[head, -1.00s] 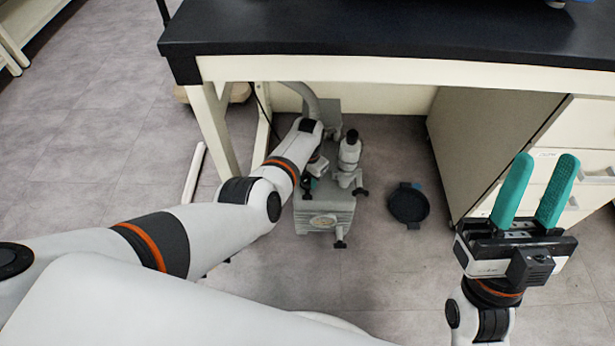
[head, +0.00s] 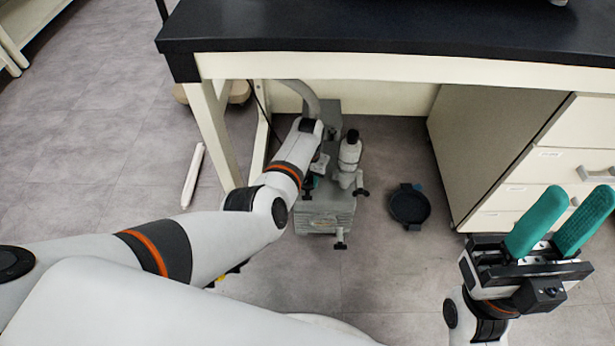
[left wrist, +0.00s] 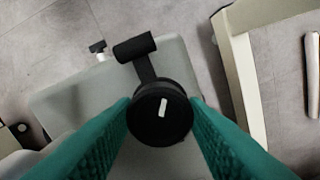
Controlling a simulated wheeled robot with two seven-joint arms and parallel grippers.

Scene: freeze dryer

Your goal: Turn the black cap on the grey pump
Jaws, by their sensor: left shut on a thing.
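The grey pump (head: 325,218) stands on the floor under the bench, and its grey body also shows in the left wrist view (left wrist: 75,100). The round black cap (left wrist: 158,124) with a short white mark on its top sits on the pump, in the middle of the left wrist view. My left gripper (head: 312,184) reaches down to the pump; its teal fingers are shut on the cap, one on each side. My arm hides most of the cap in the head view. My right gripper (head: 558,222) is open and empty at the right, away from the pump, fingers pointing up.
The black-topped bench (head: 400,38) overhangs the pump. A bench leg (head: 217,130) stands to its left and a drawer cabinet (head: 500,140) to the right. A black round pan (head: 409,205) lies on the floor right of the pump. The floor in front is clear.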

